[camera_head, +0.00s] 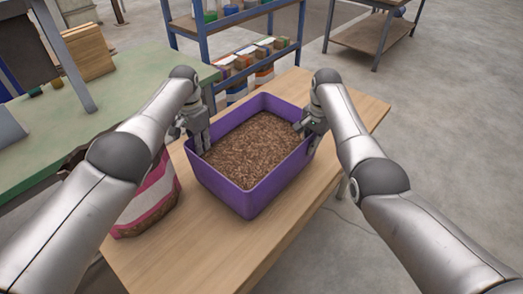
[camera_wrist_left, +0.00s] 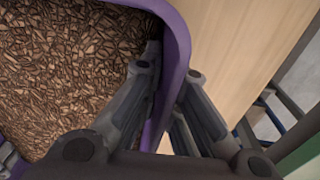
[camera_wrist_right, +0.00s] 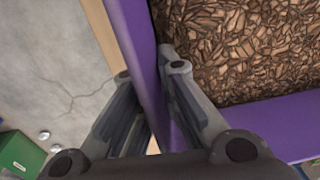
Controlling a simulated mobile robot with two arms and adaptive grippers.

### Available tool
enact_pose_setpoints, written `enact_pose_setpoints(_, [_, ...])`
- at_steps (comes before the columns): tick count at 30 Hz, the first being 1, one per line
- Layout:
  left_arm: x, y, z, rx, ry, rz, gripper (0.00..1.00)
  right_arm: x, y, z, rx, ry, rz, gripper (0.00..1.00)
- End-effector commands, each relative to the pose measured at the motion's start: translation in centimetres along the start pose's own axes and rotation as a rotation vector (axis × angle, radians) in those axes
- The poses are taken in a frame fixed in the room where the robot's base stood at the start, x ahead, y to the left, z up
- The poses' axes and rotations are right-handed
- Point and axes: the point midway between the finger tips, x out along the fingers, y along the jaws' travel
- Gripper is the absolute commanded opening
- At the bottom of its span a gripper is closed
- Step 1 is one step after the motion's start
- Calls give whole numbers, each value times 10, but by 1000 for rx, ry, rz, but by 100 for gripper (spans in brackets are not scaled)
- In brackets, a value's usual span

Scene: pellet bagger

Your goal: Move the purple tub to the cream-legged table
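The purple tub (camera_head: 243,197), filled with brown pellets, sits upright on or just above a wooden-topped table (camera_head: 190,262); I cannot tell if its base touches. My left gripper (camera_head: 200,140) straddles the tub's left far wall, one finger inside and one outside. The left wrist view shows its fingers against the purple wall (camera_wrist_left: 176,55). My right gripper (camera_head: 312,128) straddles the right wall, which shows between its fingers in the right wrist view (camera_wrist_right: 146,60). Both look shut on the wall. I cannot identify a cream-legged table for certain.
A pink, white and brown bag (camera_head: 152,203) stands left of the tub, partly behind my left arm. A green-topped table (camera_head: 38,140) is at left. A blue-framed shelf (camera_head: 245,15) with small containers stands behind. Another table (camera_head: 372,33) is at back right. Concrete floor is open at right.

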Motion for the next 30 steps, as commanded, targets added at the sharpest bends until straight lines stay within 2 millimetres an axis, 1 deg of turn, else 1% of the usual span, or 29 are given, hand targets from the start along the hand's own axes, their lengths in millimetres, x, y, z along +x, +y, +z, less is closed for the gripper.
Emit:
enact_pose_setpoints(9, [16,-1,-1,2,2,-1,0,16,0,-1,1,3,-3,0])
enact_pose_setpoints(12, [15,-1,0,1,-1,0,14,15,1,0,1,1,-1,14])
enact_pose_setpoints(15, [15,-1,0,1,0,0,27,15,1,0,1,1,-1,27])
enact_pose_setpoints(25, [14,-1,0,0,0,0,27,15,1,0,0,0,0,27])
enact_pose_setpoints(28, [8,-1,-1,1,2,0,27,15,1,0,0,0,0,27])
enact_pose_setpoints(30, [1,-1,-1,1,3,-1,27,15,1,0,0,0,0,27])
